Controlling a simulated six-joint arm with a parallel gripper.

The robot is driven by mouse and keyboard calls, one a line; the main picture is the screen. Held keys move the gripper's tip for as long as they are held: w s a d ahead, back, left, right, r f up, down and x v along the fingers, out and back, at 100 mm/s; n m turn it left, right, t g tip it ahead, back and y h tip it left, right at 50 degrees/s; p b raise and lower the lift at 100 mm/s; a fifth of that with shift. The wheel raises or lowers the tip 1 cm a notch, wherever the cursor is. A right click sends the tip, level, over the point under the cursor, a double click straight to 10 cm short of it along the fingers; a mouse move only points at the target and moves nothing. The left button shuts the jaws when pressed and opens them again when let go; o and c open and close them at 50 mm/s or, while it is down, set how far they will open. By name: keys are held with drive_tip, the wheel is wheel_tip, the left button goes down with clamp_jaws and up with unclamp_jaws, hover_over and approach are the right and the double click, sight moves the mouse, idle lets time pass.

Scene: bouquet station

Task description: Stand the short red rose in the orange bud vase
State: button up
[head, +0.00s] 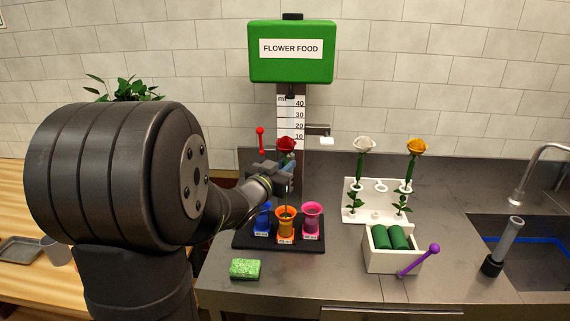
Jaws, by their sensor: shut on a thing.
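My gripper (284,178) is shut on the short red rose (287,144), whose bloom shows just above the jaws. The rose is about upright, above the orange bud vase (285,228). Its stem is mostly hidden by the gripper; some green shows at the vase mouth, but I cannot tell how deep the stem reaches. The orange vase stands on a black tray (309,246), between a blue vase (262,220) on its left and a pink vase (311,217) on its right.
A green sponge (245,269) lies front left. The flower food dispenser (291,68) hangs behind.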

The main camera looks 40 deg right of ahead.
drive_tip(key=shift+f, duration=0.8)
idle(0.4)
drive_tip(key=o, duration=1.5)
drive_tip(key=shift+v, duration=2.5)
